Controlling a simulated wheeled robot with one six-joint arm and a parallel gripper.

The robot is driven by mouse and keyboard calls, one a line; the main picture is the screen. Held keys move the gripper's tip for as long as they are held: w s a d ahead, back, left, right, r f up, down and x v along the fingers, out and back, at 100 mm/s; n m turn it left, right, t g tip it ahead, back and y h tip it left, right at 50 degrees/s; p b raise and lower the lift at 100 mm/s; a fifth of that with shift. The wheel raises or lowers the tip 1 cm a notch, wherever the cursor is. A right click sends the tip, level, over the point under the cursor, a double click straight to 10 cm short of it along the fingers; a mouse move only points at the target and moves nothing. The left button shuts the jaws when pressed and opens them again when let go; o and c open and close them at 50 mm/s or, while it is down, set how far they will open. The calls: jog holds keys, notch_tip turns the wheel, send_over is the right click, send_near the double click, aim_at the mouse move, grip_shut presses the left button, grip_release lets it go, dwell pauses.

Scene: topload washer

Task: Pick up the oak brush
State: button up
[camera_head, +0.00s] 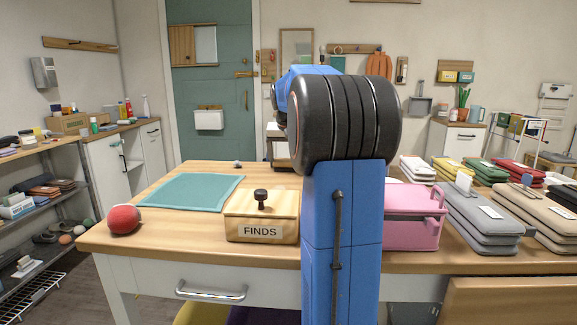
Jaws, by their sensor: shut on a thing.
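I cannot make out the oak brush in the head view. My own blue and black arm stands upright across the middle of the picture and covers part of the worktable (165,245). My gripper does not show; it may be hidden behind the arm, so I cannot see its jaws or anything in them.
On the table are a teal mat (190,192), a red ball (124,219), a wooden FINDS box (261,229) with a dark knob, a pink box (412,228) and several stacked folders (480,222). A shelf (85,180) stands left. The table's front left is clear.

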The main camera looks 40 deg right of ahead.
aim_at(288, 159)
jog(key=shift+r, duration=0.1)
notch_tip(288, 159, up, 10)
jog(key=shift+f, duration=0.1)
dwell(0.4)
